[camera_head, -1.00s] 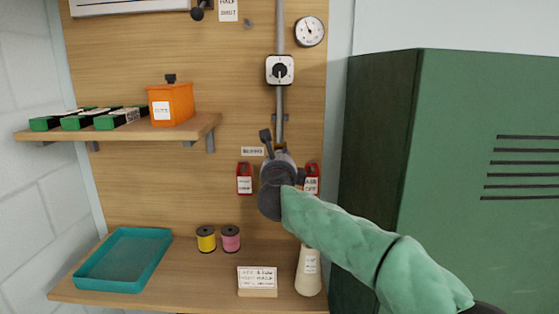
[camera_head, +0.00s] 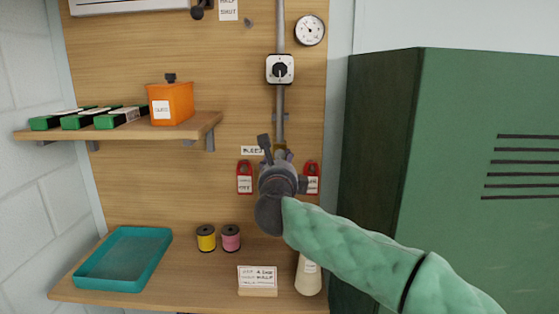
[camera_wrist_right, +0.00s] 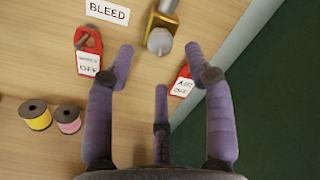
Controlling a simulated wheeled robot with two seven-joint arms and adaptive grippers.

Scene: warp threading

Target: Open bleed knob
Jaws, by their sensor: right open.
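The bleed knob (camera_wrist_right: 160,40) is a grey knob on a brass fitting at the lower end of the vertical pipe; it shows at the top of the right wrist view, beyond my fingertips. The white BLEED label (camera_wrist_right: 109,11) is to its left, and also shows in the head view (camera_head: 252,150). My right gripper (camera_wrist_right: 158,68) is open and empty, its purple-grey fingers spread below the knob in the wrist view. In the head view my right gripper (camera_head: 275,160) covers most of the knob. I see no contact. My left gripper is not in view.
Red tags hang left (camera_wrist_right: 88,52) and right (camera_wrist_right: 182,82) of the knob. A pipe with a black switch (camera_head: 280,70) and a gauge (camera_head: 310,30) is above. Spools (camera_head: 206,239), a teal tray (camera_head: 80,283) and a bottle (camera_head: 309,278) stand on the lower shelf. A green cabinet (camera_head: 460,120) is right.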

